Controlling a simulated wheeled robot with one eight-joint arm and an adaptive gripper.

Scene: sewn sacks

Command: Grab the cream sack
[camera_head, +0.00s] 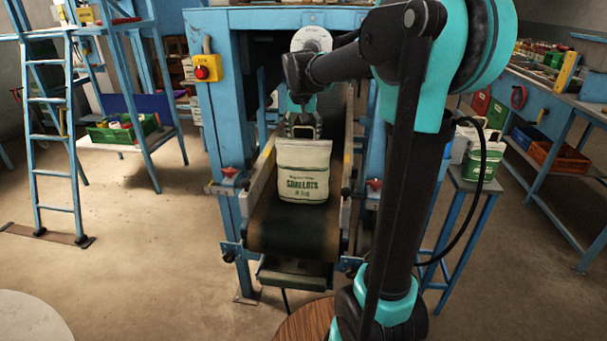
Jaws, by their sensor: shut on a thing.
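The cream sack (303,172) stands upright on the dark conveyor belt (292,225), near the belt's front end. It has green print reading "SHALLOTS" and a sewn top edge. My gripper (303,133) is above the sack and shut on its top edge. The fingers come down from behind, and their tips are partly hidden by the sack's top. I cannot tell whether the sack's base still touches the belt.
Blue machine posts and conveyor side rails stand close on both sides of the sack. A round wooden top (305,322) is in front of the belt. Open floor lies at left.

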